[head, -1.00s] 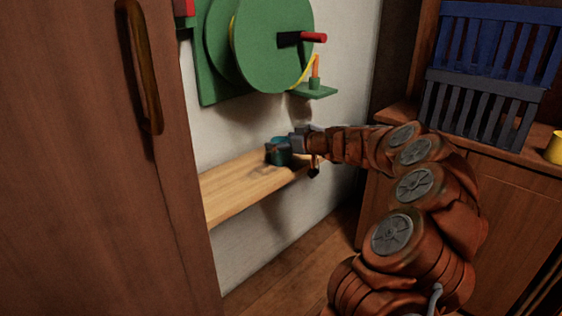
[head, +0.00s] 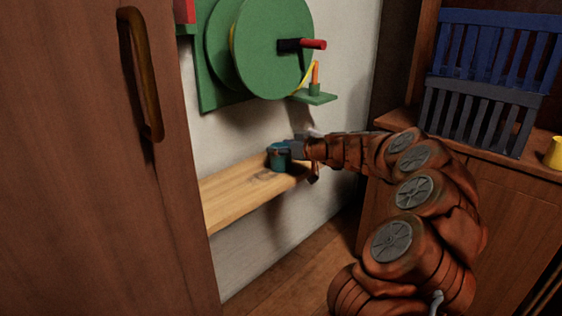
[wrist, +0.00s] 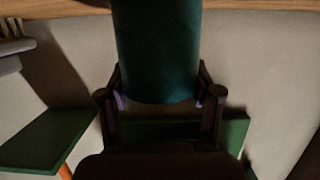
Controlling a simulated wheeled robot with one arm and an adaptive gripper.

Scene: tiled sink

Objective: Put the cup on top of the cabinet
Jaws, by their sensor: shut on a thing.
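A teal cup (head: 279,160) is upright at the right part of the light wooden wall shelf (head: 240,192). My gripper (head: 284,150) reaches it from the right and is shut on it. Whether the cup's base touches the shelf or is just above it, I cannot tell. In the wrist view the cup (wrist: 157,50) fills the top middle, between the two fingers (wrist: 160,98). The wooden cabinet (head: 490,190) stands at the right, with its top at about the bottom of the dark crates.
A blue crate (head: 495,48) and a dark grey crate (head: 478,112) are stacked on the cabinet. A yellow cup (head: 554,153) is at its right end. A green reel (head: 262,45) hangs above the shelf. A tall wooden door (head: 85,160) blocks the left.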

